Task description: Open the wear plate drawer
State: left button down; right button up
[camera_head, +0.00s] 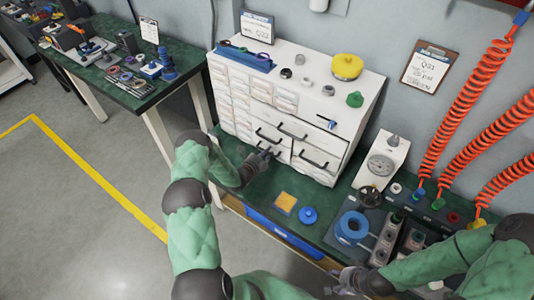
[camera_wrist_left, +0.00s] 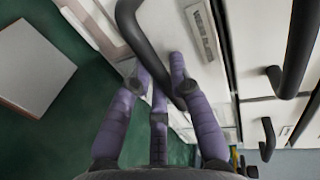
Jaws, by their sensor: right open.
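The white drawer cabinet (camera_head: 238,104) stands on the green bench, with wide drawers and black bar handles on its lower front. My left gripper (camera_head: 268,156) is at the lower left drawers. In the left wrist view its purple fingers (camera_wrist_left: 158,75) straddle a black bar handle (camera_wrist_left: 132,32); whether they press on it is unclear. A small label plate (camera_wrist_left: 201,33) is on the drawer front beside the handle, its text unreadable. The drawer fronts look closed. I cannot tell which is the wear plate drawer. My right gripper (camera_head: 348,281) is open at the bottom, away from the cabinet.
Orange coiled hoses (camera_head: 466,110) hang at right.

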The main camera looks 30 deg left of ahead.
pick_arm(q)
jog(key=shift+s, duration=0.65)
jog(key=f+p+v, duration=0.1)
jog(key=v, duration=0.4)
jog(key=f+p+v, duration=0.1)
jog(key=v, duration=0.5)
jog(key=f+p+v, duration=0.1)
jog(key=p+v, duration=0.1)
jog(key=v, duration=0.3)
jog(key=shift+s+a+f, duration=0.2)
jog(key=shift+s, duration=0.3)
jog(key=c, duration=1.1)
grip_release()
jog(key=v, duration=1.2)
